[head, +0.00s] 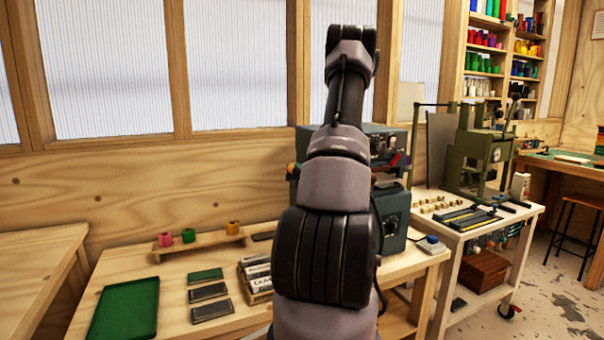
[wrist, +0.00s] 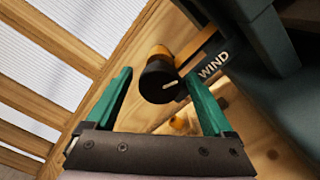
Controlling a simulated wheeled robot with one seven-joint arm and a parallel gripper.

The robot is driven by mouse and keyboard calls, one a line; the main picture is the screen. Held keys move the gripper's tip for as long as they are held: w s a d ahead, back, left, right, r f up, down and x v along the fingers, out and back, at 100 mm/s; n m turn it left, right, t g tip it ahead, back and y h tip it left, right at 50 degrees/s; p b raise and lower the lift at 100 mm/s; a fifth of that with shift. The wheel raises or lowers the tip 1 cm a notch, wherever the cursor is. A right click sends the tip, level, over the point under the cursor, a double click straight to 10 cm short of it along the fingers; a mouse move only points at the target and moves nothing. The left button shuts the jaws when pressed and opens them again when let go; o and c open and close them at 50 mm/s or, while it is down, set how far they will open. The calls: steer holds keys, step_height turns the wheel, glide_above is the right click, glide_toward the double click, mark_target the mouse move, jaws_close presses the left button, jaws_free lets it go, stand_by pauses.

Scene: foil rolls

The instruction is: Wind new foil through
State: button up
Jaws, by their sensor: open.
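In the wrist view, a black round knob (wrist: 158,82) with a pale pointer mark sits in front of an amber cylinder (wrist: 158,52). A dark plate lettered "WIND" (wrist: 213,65) is beside it. My gripper (wrist: 158,75) is open, its two green fingers on either side of the knob; I cannot tell whether they touch it. In the head view my arm hides the gripper and much of the grey-green machine (head: 393,140). An orange part (head: 292,170) shows at the machine's left side. Pink (head: 165,239), green (head: 188,235) and orange (head: 232,228) rolls stand on a wooden rack (head: 200,246).
On the bench lie a green tray (head: 125,308), flat dark and green pieces (head: 206,275) and a box of lettered blocks (head: 258,276). A second table (head: 470,230) with a green press (head: 480,150) stands at right. The machine's dark body (wrist: 265,70) is close on the wrist view's right.

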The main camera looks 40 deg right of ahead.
steer(key=v, duration=0.7)
steer(key=shift+s+r, duration=0.25)
steer(key=shift+s, duration=0.05)
steer(key=shift+d, duration=0.1)
stand_by(0.6)
step_height(320, 180, up, 10)
stand_by(0.5)
